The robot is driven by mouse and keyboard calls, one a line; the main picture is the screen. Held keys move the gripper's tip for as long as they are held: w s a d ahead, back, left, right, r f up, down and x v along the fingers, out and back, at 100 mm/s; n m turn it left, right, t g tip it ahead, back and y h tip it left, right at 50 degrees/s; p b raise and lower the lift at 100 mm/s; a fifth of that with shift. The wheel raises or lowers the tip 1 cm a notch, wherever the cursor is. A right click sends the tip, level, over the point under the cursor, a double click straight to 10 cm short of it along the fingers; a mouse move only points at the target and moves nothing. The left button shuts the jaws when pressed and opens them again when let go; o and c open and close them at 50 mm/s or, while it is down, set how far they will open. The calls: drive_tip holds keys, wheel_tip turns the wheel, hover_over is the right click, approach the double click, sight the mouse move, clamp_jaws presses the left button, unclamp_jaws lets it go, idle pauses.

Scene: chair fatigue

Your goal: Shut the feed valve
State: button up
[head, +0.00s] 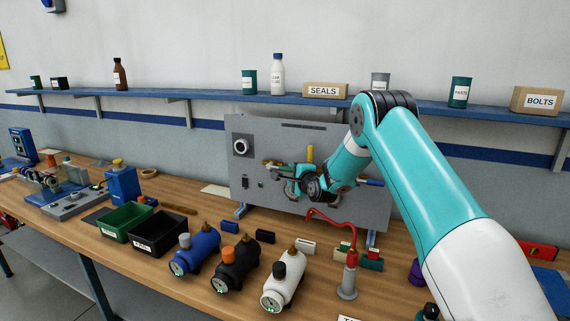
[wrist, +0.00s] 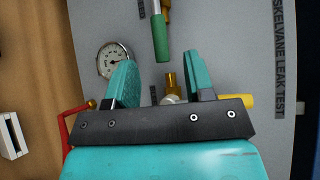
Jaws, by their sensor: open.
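The grey leak-test panel (head: 255,195) stands upright at the back of the bench; it fills most of the wrist view (wrist: 230,60). A lever with a green handle (wrist: 161,38) is at the top of the wrist view, beside a cut-off label whose word I cannot fully read. A yellow handle (head: 310,153) points up on the panel and also shows in the wrist view (wrist: 238,100). My gripper (wrist: 158,62) is open and faces the panel. The green handle's end appears between its fingertips, with no clear contact. A brass fitting (wrist: 171,82) shows between the fingers.
A blue handle (head: 370,182) sticks out right of my wrist. A gauge (wrist: 114,60) is beside one finger. A red hose (head: 330,214) loops below my gripper.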

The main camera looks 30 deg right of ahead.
sight(288, 170)
drive_tip(key=w, duration=0.2)
drive_tip(key=w+p, duration=0.1)
drive_tip(key=w, duration=0.1)
drive_tip(key=w+f+p, duration=0.1)
drive_tip(key=w, duration=0.2)
drive_tip(key=shift+w+d, duration=0.1)
drive_tip(key=shift+d, duration=0.25)
drive_tip(key=shift+c, duration=0.5)
clamp_jaws()
